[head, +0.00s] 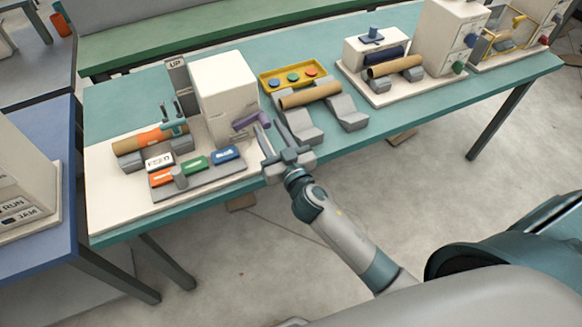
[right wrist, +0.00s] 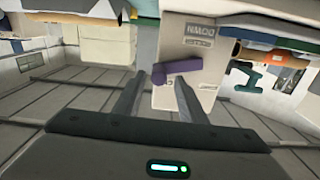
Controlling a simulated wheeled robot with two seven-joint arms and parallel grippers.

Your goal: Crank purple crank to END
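The purple crank (head: 252,120) sticks out from the lower front of a white box-shaped machine (head: 224,88) on the teal table. My right gripper (head: 266,132) is just to the right of the crank's end in the head view, with its fingers apart. In the right wrist view the purple crank (right wrist: 178,70) lies just beyond the open fingertips (right wrist: 160,88), between and slightly above them. Nothing is visibly held, and I cannot tell whether a finger touches the crank. An END label is not readable. My left gripper is not in view.
Left of the machine lies an orange and tan roll (head: 160,137) on grey supports. In front are the FEED block (head: 159,160) and coloured blocks (head: 194,165). Right of the gripper, a brown roll (head: 310,95) rests on grey supports by a yellow button tray (head: 290,77). Floor in front is clear.

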